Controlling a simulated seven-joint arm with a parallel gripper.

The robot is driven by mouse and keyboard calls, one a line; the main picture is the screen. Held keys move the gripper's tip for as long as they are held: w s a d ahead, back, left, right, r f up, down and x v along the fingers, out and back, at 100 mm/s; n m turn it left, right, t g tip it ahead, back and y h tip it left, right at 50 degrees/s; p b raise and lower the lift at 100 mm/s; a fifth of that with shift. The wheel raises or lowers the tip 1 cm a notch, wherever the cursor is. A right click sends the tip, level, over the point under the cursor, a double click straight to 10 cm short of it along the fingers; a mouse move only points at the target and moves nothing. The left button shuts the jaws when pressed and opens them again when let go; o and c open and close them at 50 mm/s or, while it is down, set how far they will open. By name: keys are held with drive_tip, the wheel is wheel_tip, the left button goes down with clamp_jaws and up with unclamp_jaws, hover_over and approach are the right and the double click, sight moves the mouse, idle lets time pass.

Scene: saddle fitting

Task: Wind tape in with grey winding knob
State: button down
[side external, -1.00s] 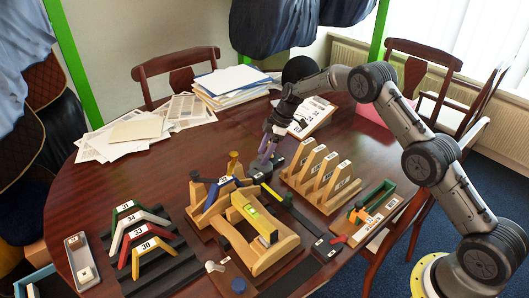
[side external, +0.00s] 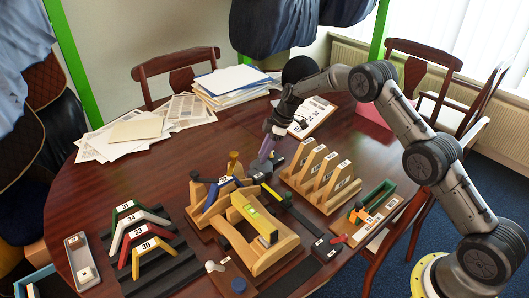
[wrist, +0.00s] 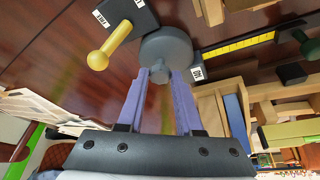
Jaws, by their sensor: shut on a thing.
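In the wrist view the grey winding knob (wrist: 166,46) is a round disc with a small stub. The two purple fingers of my gripper (wrist: 160,76) are closed on the stub, one on each side. A yellow tape with dark marks (wrist: 238,45) runs in a black strip to the right of the knob. In the side view my gripper (side external: 264,158) points down at the back of the fixtures, behind the wooden saddle; the knob is too small and covered to make out there.
A yellow-knobbed pin (wrist: 98,60) on a dark labelled block stands close left of the knob. A wooden saddle with a yellow level (side external: 254,216), numbered wooden wedges (side external: 318,170) and a rack of coloured brackets (side external: 140,240) stand around. Papers (side external: 130,133) lie at the back left.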

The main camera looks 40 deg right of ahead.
drive_tip(key=m, duration=0.2)
drive_tip(key=m+t+h, duration=0.1)
drive_tip(key=m, duration=0.2)
drive_tip(key=shift+s+a+t+h, duration=0.15)
drive_tip(key=shift+t+h, duration=0.15)
drive_tip(key=m+h, duration=0.1)
drive_tip(key=m, duration=0.1)
drive_tip(key=m+h, duration=0.1)
drive_tip(key=m, duration=0.2)
drive_tip(key=shift+a+t, duration=0.2)
drive_tip(key=shift+t, duration=0.1)
drive_tip(key=m+h, duration=0.1)
drive_tip(key=m, duration=0.4)
drive_tip(key=shift+a+h, duration=0.2)
drive_tip(key=shift+h, duration=0.2)
drive_tip(key=m+h, duration=0.1)
drive_tip(key=m, duration=0.1)
drive_tip(key=m+g, duration=0.1)
drive_tip(key=m, duration=0.2)
drive_tip(key=shift+a+h, duration=0.15)
drive_tip(key=shift+h, duration=0.25)
drive_tip(key=shift+m, duration=0.3)
drive_tip(key=c, duration=0.6)
unclamp_jaws()
